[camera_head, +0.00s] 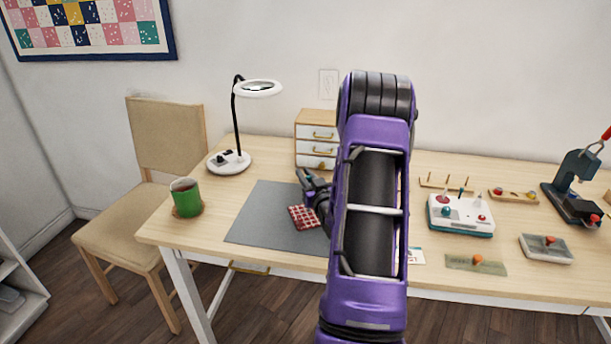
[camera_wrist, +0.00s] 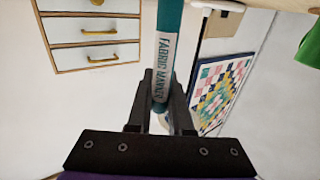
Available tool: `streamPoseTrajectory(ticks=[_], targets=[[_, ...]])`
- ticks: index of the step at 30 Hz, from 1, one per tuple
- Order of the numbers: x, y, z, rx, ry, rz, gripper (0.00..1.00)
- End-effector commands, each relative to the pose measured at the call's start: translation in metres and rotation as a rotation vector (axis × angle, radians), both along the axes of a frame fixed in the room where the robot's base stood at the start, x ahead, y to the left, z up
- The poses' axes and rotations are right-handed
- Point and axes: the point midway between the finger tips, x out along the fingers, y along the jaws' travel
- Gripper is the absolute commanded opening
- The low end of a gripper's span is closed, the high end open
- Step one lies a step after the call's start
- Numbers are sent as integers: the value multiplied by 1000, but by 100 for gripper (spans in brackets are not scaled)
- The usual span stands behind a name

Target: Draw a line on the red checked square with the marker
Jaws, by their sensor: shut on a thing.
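The red checked square (camera_head: 303,218) lies on the grey mat (camera_head: 265,215) on the table, just left of my arm. My gripper (camera_head: 310,183) is over the mat, beyond the square and close to it in the head view. In the wrist view my gripper (camera_wrist: 160,95) is shut on the marker (camera_wrist: 166,50), a teal and white pen lettered "FABRIC MARKER". The marker stands between the two dark fingers. Its tip cannot be made out, and I cannot tell whether it touches anything. My arm hides the right part of the mat.
A green mug (camera_head: 187,202) stands on a coaster at the table's left end. A magnifier lamp (camera_head: 232,160) and a small drawer box (camera_head: 316,133) stand behind the mat. A white-and-teal box with knobs (camera_head: 461,216) and several small holders fill the right side.

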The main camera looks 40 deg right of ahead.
Motion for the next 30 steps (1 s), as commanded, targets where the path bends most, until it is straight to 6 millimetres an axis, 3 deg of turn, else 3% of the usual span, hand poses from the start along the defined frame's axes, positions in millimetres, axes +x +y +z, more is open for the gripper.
streamPoseTrajectory(ticks=[30], targets=[[3, 10, -1, 0, 1, 0, 0]])
